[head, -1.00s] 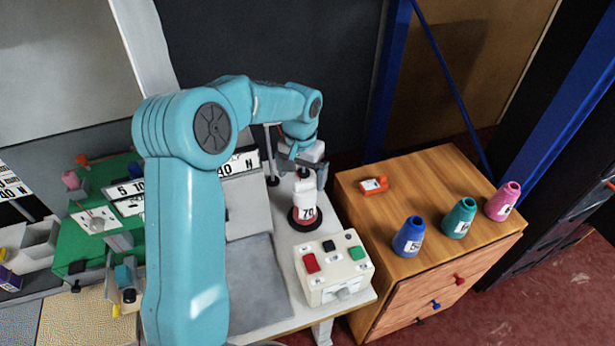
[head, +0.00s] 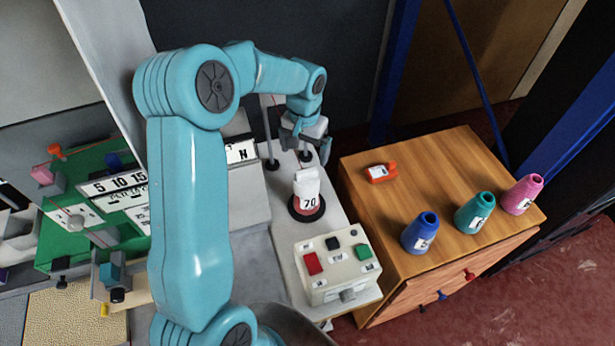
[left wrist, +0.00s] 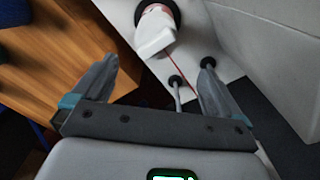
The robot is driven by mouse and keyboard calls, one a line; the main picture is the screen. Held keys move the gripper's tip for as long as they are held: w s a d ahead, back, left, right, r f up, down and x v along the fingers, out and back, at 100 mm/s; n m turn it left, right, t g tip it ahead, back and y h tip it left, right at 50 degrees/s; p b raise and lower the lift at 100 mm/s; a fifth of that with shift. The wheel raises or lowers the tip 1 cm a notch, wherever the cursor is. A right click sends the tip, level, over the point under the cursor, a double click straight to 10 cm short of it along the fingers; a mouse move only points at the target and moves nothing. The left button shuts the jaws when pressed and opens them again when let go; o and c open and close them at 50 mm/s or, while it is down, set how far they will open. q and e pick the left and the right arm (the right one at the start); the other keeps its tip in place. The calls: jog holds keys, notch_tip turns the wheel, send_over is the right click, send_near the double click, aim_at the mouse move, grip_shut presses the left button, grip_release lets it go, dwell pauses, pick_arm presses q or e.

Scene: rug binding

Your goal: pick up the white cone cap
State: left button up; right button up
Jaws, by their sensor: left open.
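The white cone cap (head: 307,182) sits upright on a round black-rimmed base with red showing around its foot. A label reading 70 is on its front. In the left wrist view the cap (left wrist: 153,36) lies beyond the fingertips, near the top edge. My left gripper (head: 308,147) is open and empty, behind and above the cap in the head view, apart from it. In the left wrist view the open fingers (left wrist: 158,64) point toward the cap with a gap between. My right gripper is in neither view.
A control box (head: 338,264) with coloured buttons stands in front of the cap. Thin posts (head: 268,140) stand behind the cap.

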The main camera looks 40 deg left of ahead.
aim_at(307, 178)
pick_arm(q)
jog(key=f+b, duration=0.1)
jog(key=f, duration=0.2)
jog(key=f+b, duration=0.1)
jog(key=f, duration=0.1)
jog(key=shift+s+d+f+b, duration=0.1)
jog(key=shift+s+f+b, duration=0.2)
jog(key=shift+s, duration=0.05)
jog(key=shift+f, duration=0.2)
jog(key=shift+w+f, duration=0.1)
jog(key=shift+f, duration=0.05)
jog(key=f+b, duration=0.2)
jog(key=f, duration=0.1)
jog(key=f+b, duration=0.1)
jog(key=shift+d+f, duration=0.25)
jog(key=shift+f, duration=0.15)
jog(key=shift+w+f, duration=0.1)
jog(key=shift+f, duration=0.1)
jog(key=shift+w+d+r, duration=0.1)
jog(key=shift+w, duration=0.05)
jog(key=shift+s+r, duration=0.1)
jog(key=shift+s, duration=0.1)
jog(key=c, duration=0.9)
jog(key=shift+w, duration=0.1)
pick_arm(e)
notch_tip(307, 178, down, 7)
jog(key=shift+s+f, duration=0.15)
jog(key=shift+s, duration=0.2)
